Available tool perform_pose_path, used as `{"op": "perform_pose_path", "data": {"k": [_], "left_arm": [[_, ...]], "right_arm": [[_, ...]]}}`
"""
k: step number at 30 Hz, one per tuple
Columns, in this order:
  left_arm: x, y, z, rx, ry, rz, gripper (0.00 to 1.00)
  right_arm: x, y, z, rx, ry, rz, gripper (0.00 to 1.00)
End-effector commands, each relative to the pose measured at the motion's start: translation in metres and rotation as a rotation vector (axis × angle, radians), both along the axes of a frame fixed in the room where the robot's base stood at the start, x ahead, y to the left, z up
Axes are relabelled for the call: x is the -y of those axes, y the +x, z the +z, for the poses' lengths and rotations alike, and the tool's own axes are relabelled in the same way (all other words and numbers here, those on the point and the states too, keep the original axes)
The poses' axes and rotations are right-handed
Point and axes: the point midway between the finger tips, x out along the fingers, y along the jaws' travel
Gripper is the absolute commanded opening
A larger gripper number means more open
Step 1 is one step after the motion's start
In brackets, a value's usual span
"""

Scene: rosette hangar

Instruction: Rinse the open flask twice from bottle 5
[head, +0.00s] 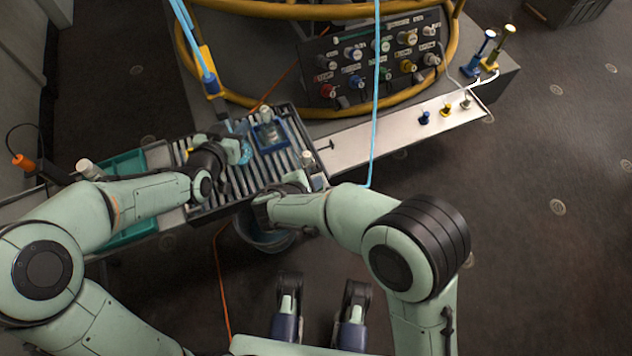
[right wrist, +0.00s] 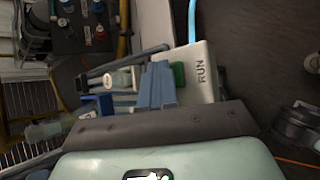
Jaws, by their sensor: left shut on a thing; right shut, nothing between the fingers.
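My left gripper (head: 238,150) is shut on a pale translucent thing over the slatted rack; its shape is mostly hidden by the gripper. A clear vessel (head: 267,130), perhaps the open flask, stands in a blue holder (head: 273,147) just right of it. My right gripper (head: 302,181) is shut and empty at the rack's right end. In the right wrist view its fingers (right wrist: 157,86) are beside a green button (right wrist: 178,75) on a white box marked RUN (right wrist: 200,72); whether they touch it I cannot tell. I cannot make out which bottle is number 5.
A slatted rack (head: 228,187) lies under both grippers. A white-capped piece (head: 307,157) stands at its right. A panel with several labelled knobs (head: 375,60) stands behind. A white shelf (head: 365,140) holds small coloured pieces at its far end. A teal tray (head: 130,233) is left; a bucket (head: 268,240) sits below.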

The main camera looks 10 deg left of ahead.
Motion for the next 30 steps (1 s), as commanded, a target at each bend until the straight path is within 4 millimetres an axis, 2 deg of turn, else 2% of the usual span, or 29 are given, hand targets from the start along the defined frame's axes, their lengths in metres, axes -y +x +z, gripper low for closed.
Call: {"op": "perform_pose_path", "data": {"k": [18,30], "left_arm": [[0.000,0.000,0.000,0.001,0.000,0.000,0.00],[0.000,0.000,0.000,0.001,0.000,0.000,0.00]], "right_arm": [[0.000,0.000,0.000,-0.001,0.001,0.000,0.00],[0.000,0.000,0.017,0.000,0.001,0.000,0.00]]}}
